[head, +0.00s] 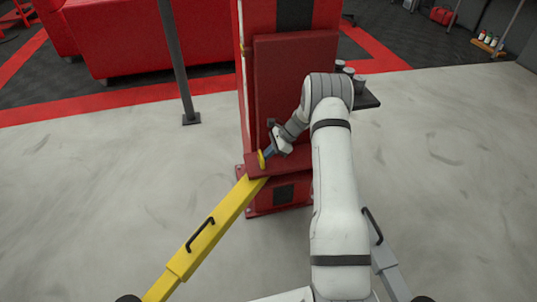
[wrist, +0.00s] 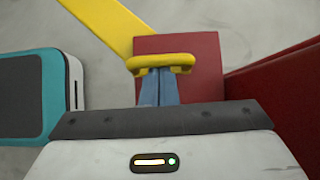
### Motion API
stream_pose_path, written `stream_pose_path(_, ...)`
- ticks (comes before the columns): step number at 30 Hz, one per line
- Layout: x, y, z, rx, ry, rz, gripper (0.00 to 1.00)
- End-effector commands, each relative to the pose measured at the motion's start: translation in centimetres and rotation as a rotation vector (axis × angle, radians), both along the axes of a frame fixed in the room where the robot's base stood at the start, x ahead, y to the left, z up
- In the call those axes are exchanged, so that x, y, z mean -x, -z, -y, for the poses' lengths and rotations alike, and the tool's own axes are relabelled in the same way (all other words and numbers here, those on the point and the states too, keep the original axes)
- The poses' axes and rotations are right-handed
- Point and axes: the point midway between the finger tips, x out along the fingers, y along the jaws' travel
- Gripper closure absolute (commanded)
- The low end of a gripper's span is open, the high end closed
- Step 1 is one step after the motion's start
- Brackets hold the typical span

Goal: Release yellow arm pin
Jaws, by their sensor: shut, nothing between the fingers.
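The yellow arm (head: 205,238) slopes from the lower left up to the foot of the red lift post (head: 293,95). It also shows at the top of the wrist view (wrist: 105,22). The yellow pin (head: 261,160) stands at the arm's upper end, by the red carriage block. In the wrist view its yellow handle (wrist: 160,62) lies across the fingertips. My gripper (head: 267,153) is at the pin, its blue fingers (wrist: 158,84) shut together with nothing between them. The fingers are at or touching the handle; exact contact cannot be told. The pin's shaft is hidden.
A grey arm (head: 385,260) with a black handle runs down on the right of the post, partly behind my arm. A dark small shelf (head: 366,99) with cylinders sits at the post's right. A thin grey pole (head: 177,60) stands at the left. Floor on both sides is clear.

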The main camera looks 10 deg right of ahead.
Motion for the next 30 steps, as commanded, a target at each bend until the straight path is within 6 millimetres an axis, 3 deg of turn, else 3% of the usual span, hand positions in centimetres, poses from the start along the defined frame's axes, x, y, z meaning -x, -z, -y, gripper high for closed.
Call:
stream_pose_path(8, 0.0, -3.3, -0.1, 0.000, -0.002, 0.002, 1.00)
stream_pose_path(20, -0.1, -3.7, 0.0, -0.002, -0.003, 0.003, 1.00)
stream_pose_path(30, -0.1, -8.3, 3.5, -0.001, -0.006, 0.002, 1.00)
